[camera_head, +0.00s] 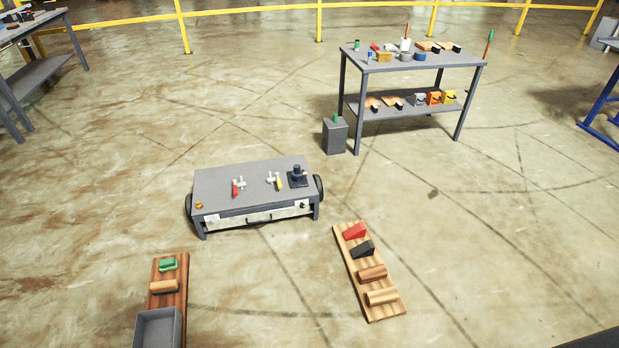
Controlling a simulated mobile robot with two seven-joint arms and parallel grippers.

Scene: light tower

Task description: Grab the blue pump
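A dark blue-black upright device on a square base (297,175) stands on the right end of the low grey table (225,182). It may be the blue pump, but it is too small to tell. A small blue item (370,57) and a blue-grey item (420,57) also lie on the tall workbench (400,63) at the back right. Neither of my grippers shows in the head view.
The low table also holds a red-handled tool (236,188) and a yellow-handled tool (279,182). Wooden boards with blocks lie at front right (384,307) and front left (183,290). A grey bin (335,136) stands by the workbench. Open floor surrounds these.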

